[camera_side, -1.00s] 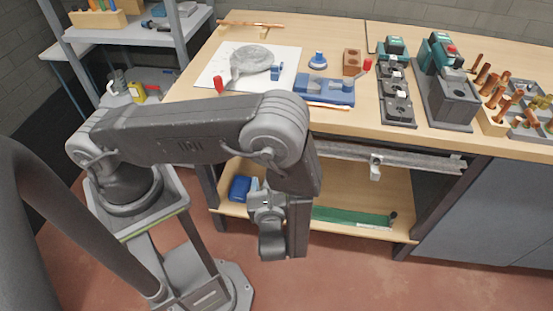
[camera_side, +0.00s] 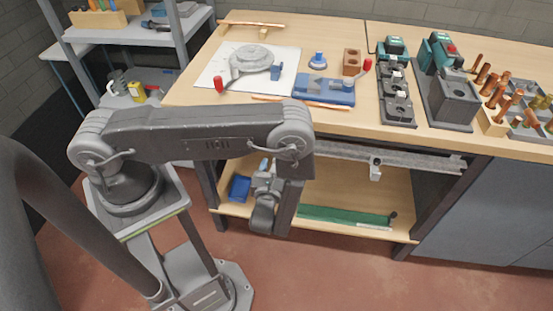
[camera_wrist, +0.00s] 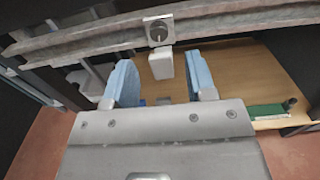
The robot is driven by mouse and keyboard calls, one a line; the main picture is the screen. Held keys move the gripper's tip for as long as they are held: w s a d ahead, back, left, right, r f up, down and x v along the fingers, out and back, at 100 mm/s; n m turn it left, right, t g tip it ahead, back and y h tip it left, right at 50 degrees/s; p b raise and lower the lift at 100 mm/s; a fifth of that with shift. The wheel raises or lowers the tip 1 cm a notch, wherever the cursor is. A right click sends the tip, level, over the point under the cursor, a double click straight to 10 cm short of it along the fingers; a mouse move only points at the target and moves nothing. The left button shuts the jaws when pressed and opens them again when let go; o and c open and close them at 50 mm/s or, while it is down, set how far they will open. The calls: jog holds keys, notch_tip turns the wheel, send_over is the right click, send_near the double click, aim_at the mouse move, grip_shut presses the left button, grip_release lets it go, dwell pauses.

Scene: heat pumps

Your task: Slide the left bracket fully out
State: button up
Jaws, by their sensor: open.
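A pale metal bracket (camera_wrist: 158,31) hangs on the grey rail (camera_wrist: 95,36) under the bench, with a light block (camera_wrist: 161,64) below it. In the wrist view it is ahead of my gripper (camera_wrist: 162,87), between the lines of the two light-blue fingers, which stand apart with nothing seen held. In the side view a bracket (camera_side: 376,168) hangs on the rail right of my arm. I cannot tell whether both views show the same bracket, or which is the left one. My arm hides part of the rail. My gripper (camera_side: 263,167) is small there.
The bench top (camera_side: 200,93) above carries fixtures, tools and copper parts. A lower shelf (camera_side: 350,229) holds a green strip (camera_side: 345,217) and a blue bin (camera_side: 239,188). Dark bench legs (camera_side: 207,185) bound the space. The red floor in front is clear.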

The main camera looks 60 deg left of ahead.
jog(key=shift+x, duration=1.55)
grip_shut()
